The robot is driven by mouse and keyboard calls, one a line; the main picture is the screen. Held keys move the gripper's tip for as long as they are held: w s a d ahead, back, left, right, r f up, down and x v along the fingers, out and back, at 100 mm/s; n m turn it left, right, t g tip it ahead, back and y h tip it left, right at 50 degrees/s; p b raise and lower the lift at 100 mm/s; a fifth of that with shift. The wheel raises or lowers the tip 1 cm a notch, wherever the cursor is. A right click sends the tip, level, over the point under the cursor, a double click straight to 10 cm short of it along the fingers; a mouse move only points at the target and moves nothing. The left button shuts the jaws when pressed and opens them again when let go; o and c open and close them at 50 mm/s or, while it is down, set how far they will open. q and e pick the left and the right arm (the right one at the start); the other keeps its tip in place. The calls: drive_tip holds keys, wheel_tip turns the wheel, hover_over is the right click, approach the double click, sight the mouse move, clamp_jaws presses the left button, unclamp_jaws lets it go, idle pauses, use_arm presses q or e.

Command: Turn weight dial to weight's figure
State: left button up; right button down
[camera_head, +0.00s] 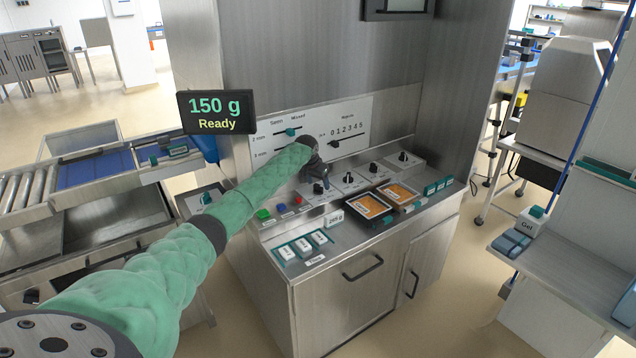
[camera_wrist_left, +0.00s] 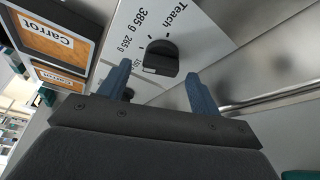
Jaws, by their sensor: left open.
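The weight dial (camera_wrist_left: 160,55) is a black knob on a light panel in the left wrist view. Figures 385 g, 265 g and a partly hidden one are printed around it, with the word Teach beside it. My left gripper (camera_wrist_left: 157,72) is open, its two blue-grey fingers just short of the knob and apart from it. In the head view my left gripper (camera_head: 318,184) is over the panel and hides the dial. A display (camera_head: 216,112) reads 150 g, Ready. A small white block (camera_head: 334,218) carries a gram figure too small to read surely. My right gripper is not in view.
Other black knobs (camera_head: 403,157) stand to the right on the panel. Two orange-labelled Carrot packs (camera_head: 370,206) lie in front of them. Green and red buttons (camera_head: 263,214) and white cards (camera_head: 303,244) are at the left front. The upright steel wall stands behind.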

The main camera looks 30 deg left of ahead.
use_arm(q)
drive_tip(key=shift+w+f, duration=0.2)
drive_tip(key=shift+f, duration=0.3)
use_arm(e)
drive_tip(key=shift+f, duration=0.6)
use_arm(q)
drive_tip(key=c, duration=1)
